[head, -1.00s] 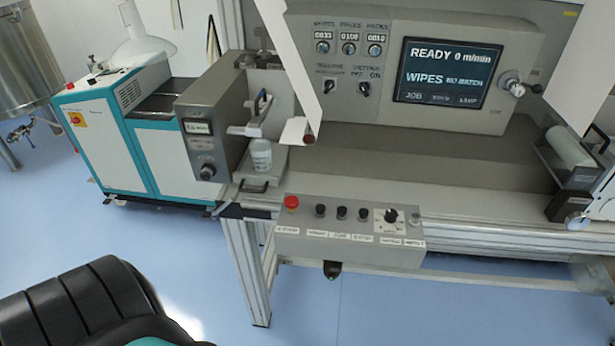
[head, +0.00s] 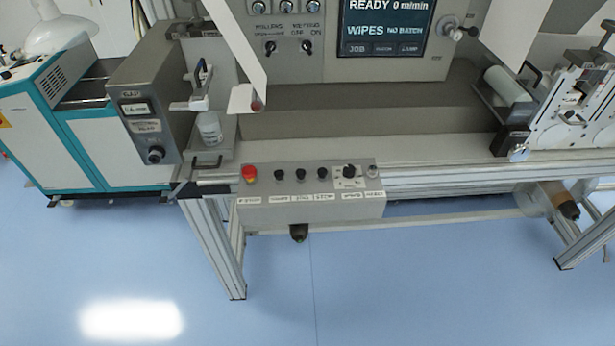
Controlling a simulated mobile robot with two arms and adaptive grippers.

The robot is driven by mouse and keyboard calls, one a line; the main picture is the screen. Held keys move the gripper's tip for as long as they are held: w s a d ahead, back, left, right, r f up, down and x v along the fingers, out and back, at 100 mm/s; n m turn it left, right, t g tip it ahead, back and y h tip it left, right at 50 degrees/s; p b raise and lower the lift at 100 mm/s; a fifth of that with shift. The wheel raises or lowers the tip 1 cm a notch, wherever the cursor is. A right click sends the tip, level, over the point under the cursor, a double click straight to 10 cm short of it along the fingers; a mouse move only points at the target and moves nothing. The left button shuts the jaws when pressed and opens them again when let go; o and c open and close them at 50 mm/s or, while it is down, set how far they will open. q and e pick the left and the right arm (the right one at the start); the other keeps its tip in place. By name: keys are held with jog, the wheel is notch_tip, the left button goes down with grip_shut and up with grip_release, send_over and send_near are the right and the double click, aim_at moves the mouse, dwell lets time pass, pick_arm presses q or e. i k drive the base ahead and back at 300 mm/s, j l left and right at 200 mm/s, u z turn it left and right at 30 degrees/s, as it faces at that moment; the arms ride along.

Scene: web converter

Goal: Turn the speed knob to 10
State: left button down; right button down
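The speed knob is most likely the black knob (head: 349,171) on a pale dial plate, near the right end of the grey control box (head: 311,211) on the machine's front rail. Its pointer direction and scale are too small to read. To its left on the box are several black buttons (head: 300,175) and a red mushroom button (head: 249,174). The screen (head: 385,28) reads READY 0 m/min. Neither of my grippers is in view.
A grey unit (head: 145,95) with a knob stands left, beside a white and teal cabinet (head: 37,130). A roller (head: 508,84) is at right. The blue floor (head: 420,290) in front is clear.

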aim_at(348, 170)
jog(key=l+u, duration=0.25)
jog(key=u, duration=0.15)
jog(key=i+l+u, duration=0.1)
jog(key=l+u, duration=0.5)
jog(key=u, duration=0.2)
